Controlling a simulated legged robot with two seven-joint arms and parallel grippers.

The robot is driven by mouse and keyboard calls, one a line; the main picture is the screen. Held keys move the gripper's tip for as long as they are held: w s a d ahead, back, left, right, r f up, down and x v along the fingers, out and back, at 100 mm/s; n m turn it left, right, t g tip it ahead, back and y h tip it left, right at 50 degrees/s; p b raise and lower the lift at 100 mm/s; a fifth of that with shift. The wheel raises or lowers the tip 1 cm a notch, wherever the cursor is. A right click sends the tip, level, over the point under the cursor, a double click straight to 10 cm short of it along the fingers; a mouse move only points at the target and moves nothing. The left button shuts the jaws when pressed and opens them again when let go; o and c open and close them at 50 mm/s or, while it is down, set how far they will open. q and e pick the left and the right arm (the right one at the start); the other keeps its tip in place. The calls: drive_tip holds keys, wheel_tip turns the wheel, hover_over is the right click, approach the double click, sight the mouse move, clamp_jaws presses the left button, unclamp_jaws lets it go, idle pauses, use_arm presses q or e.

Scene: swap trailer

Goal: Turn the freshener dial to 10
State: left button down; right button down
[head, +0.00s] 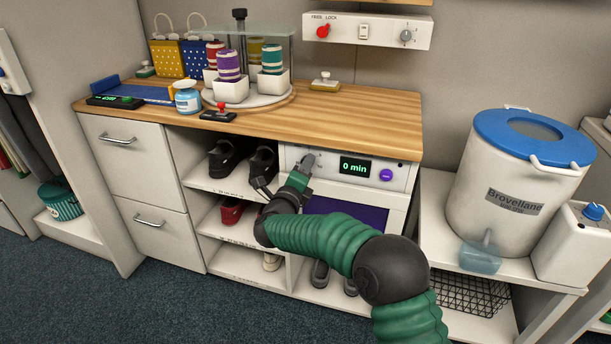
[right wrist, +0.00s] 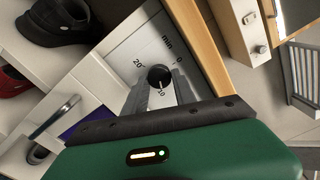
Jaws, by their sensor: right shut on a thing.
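The freshener panel (head: 398,173) is a white front under the wooden counter, with a dark display (head: 355,167) reading "0 min" and a purple button (head: 386,175). My right gripper (head: 305,168) reaches to the left part of this panel. In the right wrist view, the dark round dial (right wrist: 159,75) sits between the fingertips of my right gripper (right wrist: 160,86), which is shut on it. Marks "0", "20", "10" and "min" surround the dial. A pale line on the dial points down, roughly toward the 10. My left gripper is out of view.
The wooden counter (head: 360,112) overhangs just above the panel. Shoes (head: 263,165) stand on shelves left of my gripper. A large white bin (head: 510,190) with a blue lid stands at the right. A control box (head: 367,30) hangs on the wall above.

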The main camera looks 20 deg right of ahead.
drive_tip(key=shift+m+b, duration=0.55)
drive_tip(key=shift+m, duration=0.15)
drive_tip(key=c, duration=1)
unclamp_jaws()
drive_tip(key=shift+w+f, duration=0.15)
drive_tip(key=shift+f, duration=0.05)
drive_tip(key=shift+c, duration=0.2)
drive_tip(key=shift+r, duration=0.1)
drive_tip(key=p+v, duration=0.4)
drive_tip(key=v, duration=1.3)
